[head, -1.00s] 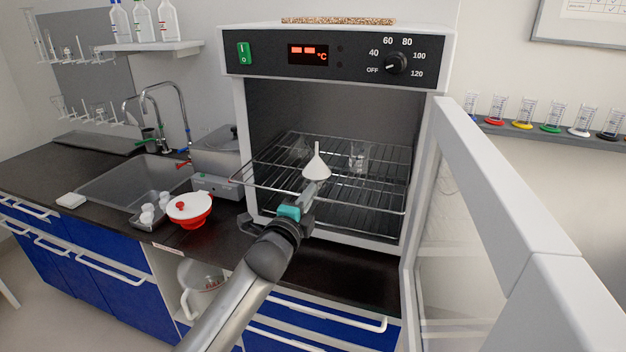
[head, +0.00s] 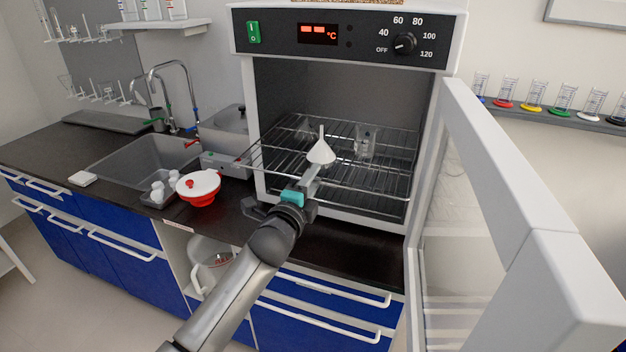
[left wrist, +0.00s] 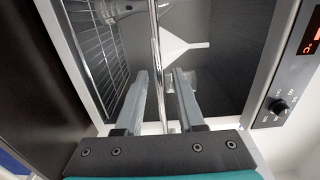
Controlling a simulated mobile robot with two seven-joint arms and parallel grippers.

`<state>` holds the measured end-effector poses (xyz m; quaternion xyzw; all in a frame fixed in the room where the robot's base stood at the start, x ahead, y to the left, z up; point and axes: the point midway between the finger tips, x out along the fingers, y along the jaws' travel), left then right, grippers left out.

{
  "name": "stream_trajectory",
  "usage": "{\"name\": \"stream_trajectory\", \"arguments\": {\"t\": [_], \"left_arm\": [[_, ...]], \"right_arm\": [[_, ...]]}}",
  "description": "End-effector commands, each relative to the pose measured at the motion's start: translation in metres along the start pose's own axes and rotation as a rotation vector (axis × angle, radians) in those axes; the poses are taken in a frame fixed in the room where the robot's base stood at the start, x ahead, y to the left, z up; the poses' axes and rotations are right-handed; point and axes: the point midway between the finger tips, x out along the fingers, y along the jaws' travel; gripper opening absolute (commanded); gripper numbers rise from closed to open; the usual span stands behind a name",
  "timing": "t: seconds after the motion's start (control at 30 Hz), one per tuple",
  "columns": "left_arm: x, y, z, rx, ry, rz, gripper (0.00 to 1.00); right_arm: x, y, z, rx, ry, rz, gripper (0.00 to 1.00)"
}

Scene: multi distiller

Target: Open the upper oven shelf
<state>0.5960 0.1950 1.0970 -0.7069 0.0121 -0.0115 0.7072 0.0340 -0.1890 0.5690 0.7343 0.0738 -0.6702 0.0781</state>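The oven (head: 345,40) stands on the dark counter with its glass door (head: 470,200) swung open to the right. The upper oven shelf (head: 385,170) is a wire rack, and its front left corner sticks out a little past the oven opening. A white funnel (head: 321,152) and a clear glass beaker (head: 364,143) are on it. My left gripper (head: 312,176) is at the shelf's front edge, below the funnel. In the left wrist view its two fingers (left wrist: 163,95) are apart, with the shelf's front rod (left wrist: 156,50) running between them. My right gripper is not in view.
A red bowl with white lid (head: 198,186) and a sink (head: 135,160) are to the left on the counter. The open door limits room on the right. Blue drawers (head: 320,325) lie below the oven.

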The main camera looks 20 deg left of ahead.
Motion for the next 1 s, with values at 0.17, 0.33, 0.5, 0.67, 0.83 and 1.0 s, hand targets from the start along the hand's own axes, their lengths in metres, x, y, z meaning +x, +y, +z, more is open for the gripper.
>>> {"name": "stream_trajectory", "arguments": {"t": [0.17,0.33,0.5,0.67,0.83,1.0], "left_arm": [[0.000,0.000,0.000,0.000,0.001,-0.001,0.38],[-0.009,0.000,0.000,0.001,0.001,0.001,0.38],[-0.032,0.000,-0.001,-0.001,0.002,0.001,0.38],[-0.059,0.001,0.000,0.001,0.001,0.002,0.38],[-0.087,0.001,0.000,-0.001,0.001,0.002,0.38],[-0.114,0.001,0.000,0.000,0.000,0.002,0.38]], "right_arm": [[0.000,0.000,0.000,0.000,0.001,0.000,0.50],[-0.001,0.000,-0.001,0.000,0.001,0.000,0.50],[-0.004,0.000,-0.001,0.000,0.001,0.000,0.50],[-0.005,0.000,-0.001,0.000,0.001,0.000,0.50],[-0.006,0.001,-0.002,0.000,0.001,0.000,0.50],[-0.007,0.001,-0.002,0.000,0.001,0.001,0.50]]}}
